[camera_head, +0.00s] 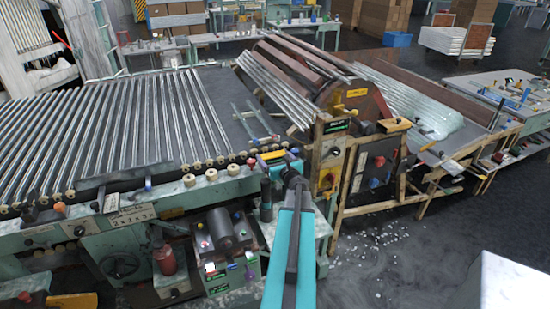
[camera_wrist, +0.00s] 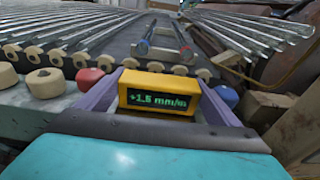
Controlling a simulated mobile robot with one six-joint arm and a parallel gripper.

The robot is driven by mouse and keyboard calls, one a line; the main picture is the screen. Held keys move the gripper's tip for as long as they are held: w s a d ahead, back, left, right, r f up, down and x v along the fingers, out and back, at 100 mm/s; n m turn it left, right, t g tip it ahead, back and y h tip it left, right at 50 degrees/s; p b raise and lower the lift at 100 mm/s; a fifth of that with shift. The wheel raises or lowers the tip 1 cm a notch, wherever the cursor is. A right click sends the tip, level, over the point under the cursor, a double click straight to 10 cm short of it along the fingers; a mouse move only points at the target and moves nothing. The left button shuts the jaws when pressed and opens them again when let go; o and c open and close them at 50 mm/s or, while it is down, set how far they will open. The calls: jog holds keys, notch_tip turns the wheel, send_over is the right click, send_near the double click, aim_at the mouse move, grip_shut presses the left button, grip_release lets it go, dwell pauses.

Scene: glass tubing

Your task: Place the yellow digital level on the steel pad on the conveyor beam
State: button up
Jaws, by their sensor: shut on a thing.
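The yellow digital level (camera_wrist: 159,82) is between the two purple fingers of my gripper (camera_wrist: 160,98), which is shut on it. Its dark display faces the wrist camera and reads "+1.5 mm/m". In the head view the level (camera_head: 272,155) shows as a small yellow bar at the front edge of the conveyor, beyond my gripper (camera_head: 276,163). The pale green conveyor beam (camera_head: 170,200) runs along the conveyor front. I cannot make out the steel pad; the level and gripper cover that part of the beam. Whether the level touches the beam cannot be told.
A red knob (camera_wrist: 88,77) is left of the level and a blue one (camera_wrist: 228,97) right of it. Cream rollers (camera_wrist: 45,82) line the beam. Glass tubes (camera_head: 130,120) lie on the conveyor. A machine with a drum (camera_head: 355,95) stands close on the right.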

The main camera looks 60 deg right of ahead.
jog(key=shift+f, duration=0.1)
jog(key=o, duration=1)
jog(key=v, duration=1.2)
jog(key=shift+d, duration=0.15)
dwell(0.7)
